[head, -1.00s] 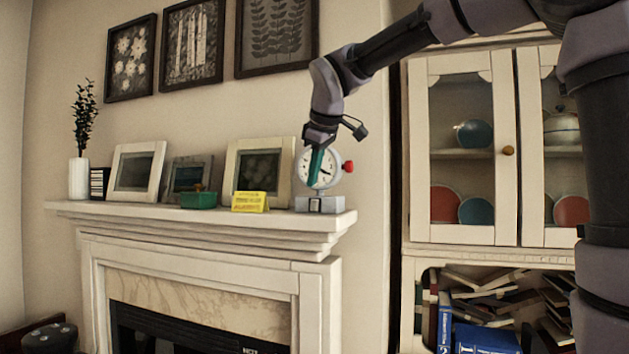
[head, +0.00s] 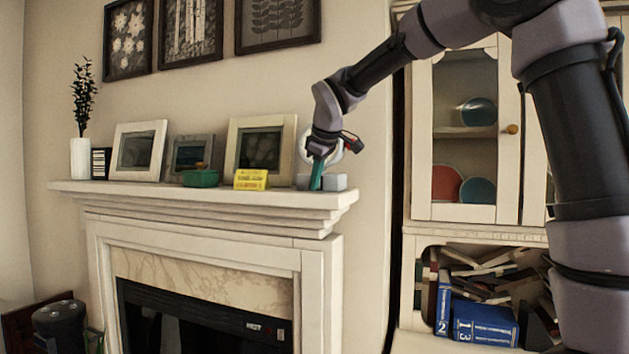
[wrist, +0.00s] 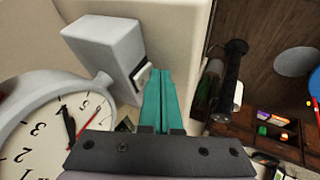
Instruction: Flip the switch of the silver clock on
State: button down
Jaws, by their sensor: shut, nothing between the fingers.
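The silver clock (head: 337,182) stands on the right end of the mantel, its dial mostly hidden behind my gripper in the head view. In the wrist view its white dial (wrist: 40,135) with black numerals fills the lower left, and its grey base (wrist: 100,48) is at the upper left. A small switch (wrist: 142,75) shows on the base's face. My gripper (head: 316,186) points down in front of the base. Its teal fingers (wrist: 158,75) are shut and empty, with the tips right beside the switch. I cannot tell whether they touch it.
On the mantel (head: 200,194), left of the clock, are a yellow sign (head: 250,180), a green container (head: 201,178) and several picture frames. A white cabinet (head: 465,215) stands to the right. The space in front of the mantel looks clear.

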jog(key=shift+w+d+f, duration=0.1)
jog(key=shift+w, duration=0.15)
jog(key=shift+r, duration=0.85)
